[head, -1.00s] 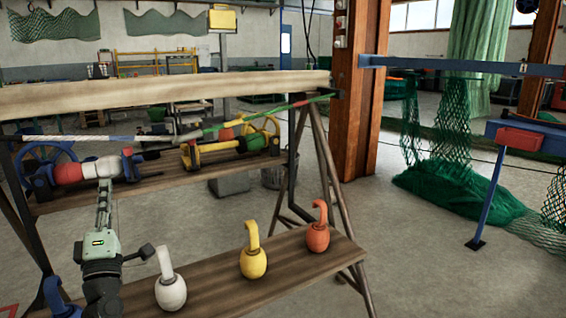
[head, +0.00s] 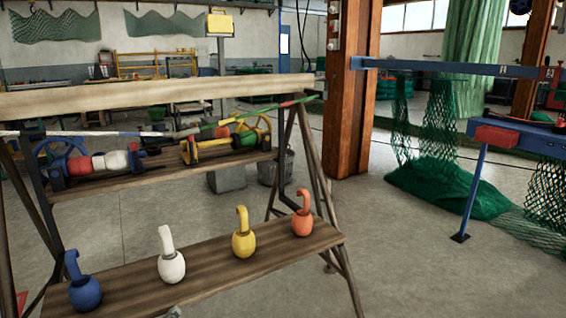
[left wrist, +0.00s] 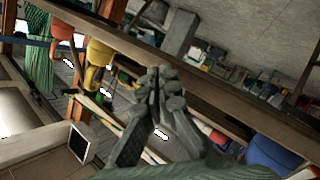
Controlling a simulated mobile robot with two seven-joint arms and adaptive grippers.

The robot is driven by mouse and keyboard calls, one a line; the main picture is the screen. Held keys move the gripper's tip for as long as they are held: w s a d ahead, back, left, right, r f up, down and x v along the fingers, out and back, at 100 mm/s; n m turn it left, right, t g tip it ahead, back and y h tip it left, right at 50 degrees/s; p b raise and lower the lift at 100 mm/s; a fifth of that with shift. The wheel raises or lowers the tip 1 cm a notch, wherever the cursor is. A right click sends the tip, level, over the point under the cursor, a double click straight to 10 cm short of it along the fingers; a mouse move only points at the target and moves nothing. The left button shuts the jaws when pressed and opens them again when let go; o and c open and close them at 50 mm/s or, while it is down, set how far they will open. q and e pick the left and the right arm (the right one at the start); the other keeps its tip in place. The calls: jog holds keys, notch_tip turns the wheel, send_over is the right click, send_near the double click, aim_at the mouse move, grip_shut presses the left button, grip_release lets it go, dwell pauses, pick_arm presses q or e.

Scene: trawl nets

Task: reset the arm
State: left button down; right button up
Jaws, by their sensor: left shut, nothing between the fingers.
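My left gripper (left wrist: 157,90) shows in the left wrist view with its fingers together and nothing between them. In the head view only a small grey bit of my left arm shows at the bottom edge, in front of the lower shelf. Blue (head: 85,293), white (head: 171,268), yellow (head: 243,243) and orange (head: 302,222) hooked floats stand in a row on the lower wooden shelf (head: 215,262). In the left wrist view the yellow float (left wrist: 97,55) appears left of the fingers and the blue one (left wrist: 268,152) right of them. My right gripper is not seen.
The upper shelf holds a red-and-white roller (head: 100,163) and a yellow-and-green one (head: 225,142). A wooden beam (head: 150,95) runs above. A blue table (head: 530,138) and green netting (head: 440,185) stand to the right. The floor between is clear.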

pick_arm(q)
jog(key=s+d+f+m+g+p, duration=0.15)
jog(key=s+f+m+g, duration=0.45)
jog(key=s+f, duration=1.15)
jog(key=s+a+f+m+g+y, duration=0.1)
jog(key=s+f+g, duration=0.2)
jog(key=s, duration=0.6)
jog(key=s+a+f+m+g+y, duration=0.1)
jog(key=s+f+g, duration=0.3)
jog(key=s+f, duration=0.4)
jog(key=shift+s+a+f+m, duration=0.2)
jog(key=shift+s+a+m, duration=0.15)
jog(key=shift+s+m, duration=0.2)
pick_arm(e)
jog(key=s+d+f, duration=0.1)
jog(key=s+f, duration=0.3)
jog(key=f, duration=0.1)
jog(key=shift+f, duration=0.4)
